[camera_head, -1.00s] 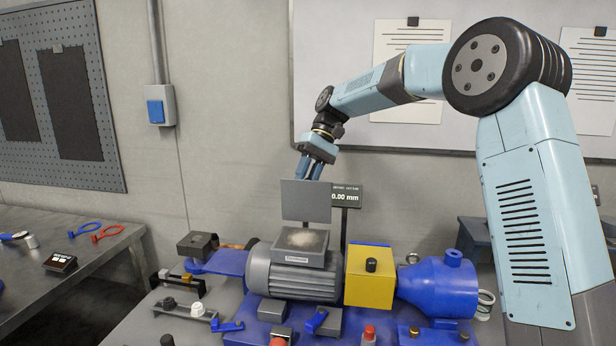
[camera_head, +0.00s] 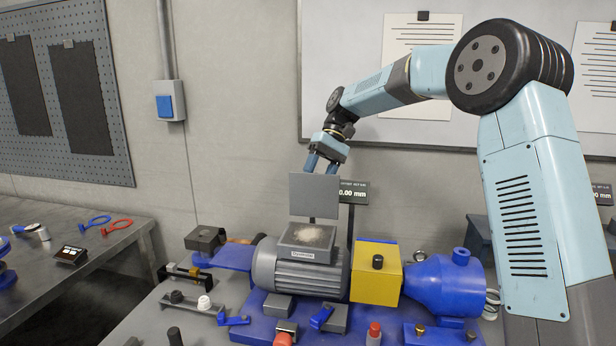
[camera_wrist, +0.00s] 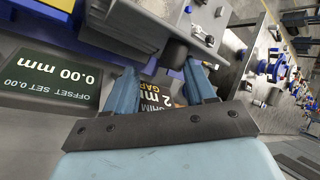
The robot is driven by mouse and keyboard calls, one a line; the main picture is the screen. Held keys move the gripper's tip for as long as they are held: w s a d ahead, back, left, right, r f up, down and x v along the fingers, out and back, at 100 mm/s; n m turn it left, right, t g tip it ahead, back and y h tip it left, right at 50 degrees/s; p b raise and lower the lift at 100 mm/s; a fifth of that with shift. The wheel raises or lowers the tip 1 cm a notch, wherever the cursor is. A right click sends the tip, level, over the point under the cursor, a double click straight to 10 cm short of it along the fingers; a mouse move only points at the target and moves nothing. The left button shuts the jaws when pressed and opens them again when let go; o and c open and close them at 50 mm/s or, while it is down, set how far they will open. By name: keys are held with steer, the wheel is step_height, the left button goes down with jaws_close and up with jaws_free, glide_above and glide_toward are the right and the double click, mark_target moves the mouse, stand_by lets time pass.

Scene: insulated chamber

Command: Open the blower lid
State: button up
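A flat grey plate, apparently the lid (camera_head: 314,195), stands upright at the back of an open grey box (camera_head: 307,256) on top of the finned grey motor housing (camera_head: 290,271). The box shows pale dusty material inside. My gripper (camera_head: 325,162) is just behind and above the plate's top edge in the head view, its fingers pointing down and partly hidden by the plate. In the wrist view my gripper (camera_wrist: 163,70) has its two blue fingers spread with nothing clearly held between them. I cannot tell whether a finger touches the plate.
A small display reading 0.00 mm (camera_head: 353,192) stands close behind the plate, right of my gripper. A yellow block with a black knob (camera_head: 375,275) and a blue housing (camera_head: 440,284) stand to the right. Several small fixtures crowd the bench front. The wall is behind.

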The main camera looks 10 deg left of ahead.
steer(key=shift+w+d+r, duration=0.1)
steer(key=shift+d+r, duration=0.05)
steer(key=shift+d, duration=0.2)
steer(key=v, duration=1.3)
steer(key=shift+a+r, duration=0.25)
steer(key=shift+r, duration=0.1)
